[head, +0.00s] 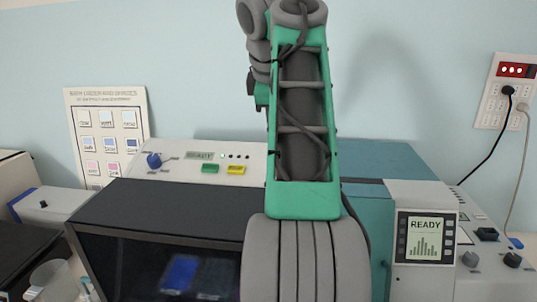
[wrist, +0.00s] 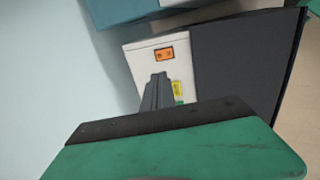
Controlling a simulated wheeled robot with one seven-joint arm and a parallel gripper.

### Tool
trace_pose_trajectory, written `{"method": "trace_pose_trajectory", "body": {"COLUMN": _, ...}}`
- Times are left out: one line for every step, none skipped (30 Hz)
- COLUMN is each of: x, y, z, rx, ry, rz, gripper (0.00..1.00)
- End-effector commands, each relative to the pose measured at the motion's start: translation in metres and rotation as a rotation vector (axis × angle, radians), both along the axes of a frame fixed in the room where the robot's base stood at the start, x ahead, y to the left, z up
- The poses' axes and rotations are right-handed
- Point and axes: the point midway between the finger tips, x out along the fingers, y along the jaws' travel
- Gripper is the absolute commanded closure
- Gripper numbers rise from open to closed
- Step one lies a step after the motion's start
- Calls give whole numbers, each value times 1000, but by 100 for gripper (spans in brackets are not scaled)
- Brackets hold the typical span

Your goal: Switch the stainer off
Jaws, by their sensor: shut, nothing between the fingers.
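The machine that looks like the stainer has a dark hood (head: 150,215) and a pale sloping top panel (head: 255,157). The panel carries a blue knob (head: 154,160), a small READY display (head: 205,156), a green button (head: 210,169) and a yellow button (head: 236,170). In the wrist view, my gripper (wrist: 158,78) is shut and empty over the pale panel. The yellow button (wrist: 177,88) is just right of the fingers, and an orange patch with dark marks (wrist: 164,54) lies beyond their tips. Contact cannot be told. My arm hides my gripper in the head view.
A teal and white machine with a lit READY screen (head: 424,238) stands at right, beside a box with knobs (head: 490,255). A wall socket panel (head: 505,90) has cables hanging from it. A poster (head: 107,130) is on the wall. A beaker (head: 52,280) stands at lower left.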

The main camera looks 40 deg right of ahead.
Motion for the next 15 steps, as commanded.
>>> {"method": "trace_pose_trajectory", "body": {"x": 0, "y": 0, "z": 0, "rx": 1, "ry": 1, "rz": 0, "gripper": 100}}
{"method": "trace_pose_trajectory", "body": {"x": 0, "y": 0, "z": 0, "rx": 1, "ry": 1, "rz": 0, "gripper": 100}}
{"method": "trace_pose_trajectory", "body": {"x": 0, "y": -1, "z": -1, "rx": 1, "ry": 1, "rz": 0, "gripper": 100}}
{"method": "trace_pose_trajectory", "body": {"x": 0, "y": -1, "z": -3, "rx": 1, "ry": 0, "rz": -1, "gripper": 100}}
{"method": "trace_pose_trajectory", "body": {"x": 1, "y": -2, "z": -4, "rx": 1, "ry": 2, "rz": -1, "gripper": 100}}
{"method": "trace_pose_trajectory", "body": {"x": 2, "y": -3, "z": -8, "rx": 1, "ry": 2, "rz": -1, "gripper": 100}}
{"method": "trace_pose_trajectory", "body": {"x": 2, "y": -4, "z": -12, "rx": 1, "ry": 3, "rz": -1, "gripper": 100}}
{"method": "trace_pose_trajectory", "body": {"x": 4, "y": -6, "z": -16, "rx": 2, "ry": 3, "rz": -3, "gripper": 100}}
{"method": "trace_pose_trajectory", "body": {"x": 5, "y": -9, "z": -22, "rx": 2, "ry": 3, "rz": -2, "gripper": 100}}
{"method": "trace_pose_trajectory", "body": {"x": 7, "y": -11, "z": -28, "rx": 2, "ry": 3, "rz": -3, "gripper": 100}}
{"method": "trace_pose_trajectory", "body": {"x": 9, "y": -14, "z": -35, "rx": 2, "ry": 3, "rz": -3, "gripper": 100}}
{"method": "trace_pose_trajectory", "body": {"x": 11, "y": -17, "z": -44, "rx": 1, "ry": 1, "rz": -4, "gripper": 100}}
{"method": "trace_pose_trajectory", "body": {"x": 13, "y": -20, "z": -50, "rx": 2, "ry": 2, "rz": -4, "gripper": 100}}
{"method": "trace_pose_trajectory", "body": {"x": 15, "y": -22, "z": -56, "rx": 2, "ry": 2, "rz": -4, "gripper": 100}}
{"method": "trace_pose_trajectory", "body": {"x": 18, "y": -25, "z": -63, "rx": 1, "ry": 2, "rz": -3, "gripper": 100}}
